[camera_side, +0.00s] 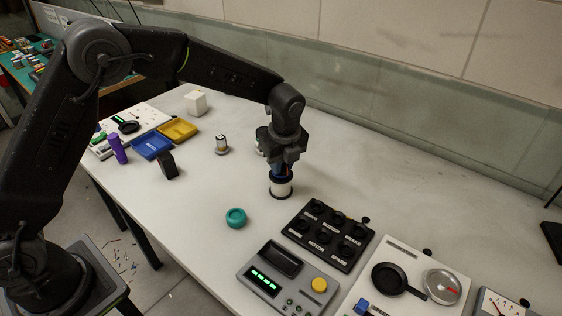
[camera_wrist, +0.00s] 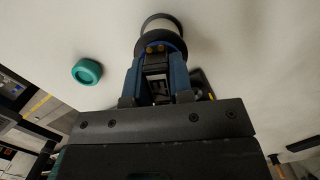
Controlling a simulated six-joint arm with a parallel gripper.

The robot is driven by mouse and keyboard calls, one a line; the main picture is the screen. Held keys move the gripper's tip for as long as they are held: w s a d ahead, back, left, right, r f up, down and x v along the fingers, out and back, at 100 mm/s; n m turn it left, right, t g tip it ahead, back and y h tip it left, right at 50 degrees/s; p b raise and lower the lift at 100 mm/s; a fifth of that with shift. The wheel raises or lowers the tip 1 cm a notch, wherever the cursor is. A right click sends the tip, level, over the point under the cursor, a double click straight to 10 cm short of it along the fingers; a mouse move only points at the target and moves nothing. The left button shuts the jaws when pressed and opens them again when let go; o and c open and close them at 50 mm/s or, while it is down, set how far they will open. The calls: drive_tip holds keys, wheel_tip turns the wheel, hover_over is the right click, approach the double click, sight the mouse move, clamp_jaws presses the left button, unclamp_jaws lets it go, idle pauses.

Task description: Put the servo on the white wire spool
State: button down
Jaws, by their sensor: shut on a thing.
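The white wire spool (camera_side: 281,189) stands upright on the bench, with dark flanges and a white middle. It also shows at the top of the wrist view (camera_wrist: 164,24), just beyond the fingertips. My gripper (camera_side: 281,171) points down directly over the spool. In the wrist view my gripper (camera_wrist: 157,62) is shut on the servo (camera_wrist: 156,67), a small dark body between the two blue fingers.
A teal ring-shaped thing (camera_side: 236,217) lies left of the spool. A black labelled tray (camera_side: 329,236) and a grey device with a yellow button (camera_side: 287,281) are in front. Blue (camera_side: 152,147) and yellow (camera_side: 178,131) trays are at the left. The bench right of the spool is clear.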

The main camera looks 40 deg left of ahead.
drive_tip(key=c, duration=1)
unclamp_jaws()
drive_tip(key=shift+f, duration=0.1)
wheel_tip(320, 180, up, 12)
drive_tip(key=d, duration=0.2)
drive_tip(key=s+a+r+n+t, duration=0.1)
drive_tip(key=s+a+r+n, duration=0.35)
drive_tip(key=s+r, duration=0.2)
drive_tip(key=s+a+n+t, duration=0.1)
drive_tip(key=s+a+n, duration=0.1)
drive_tip(key=s+n, duration=0.4)
drive_tip(key=s+a+f+n+t+h, duration=0.1)
drive_tip(key=s+n, duration=0.5)
drive_tip(key=s, duration=0.2)
drive_tip(key=s+a+n+t, duration=0.2)
drive_tip(key=s+n, duration=0.4)
drive_tip(key=s, duration=0.2)
drive_tip(key=shift+s+a+f, duration=0.1)
drive_tip(key=shift+a+f, duration=0.2)
drive_tip(key=shift+f, duration=0.1)
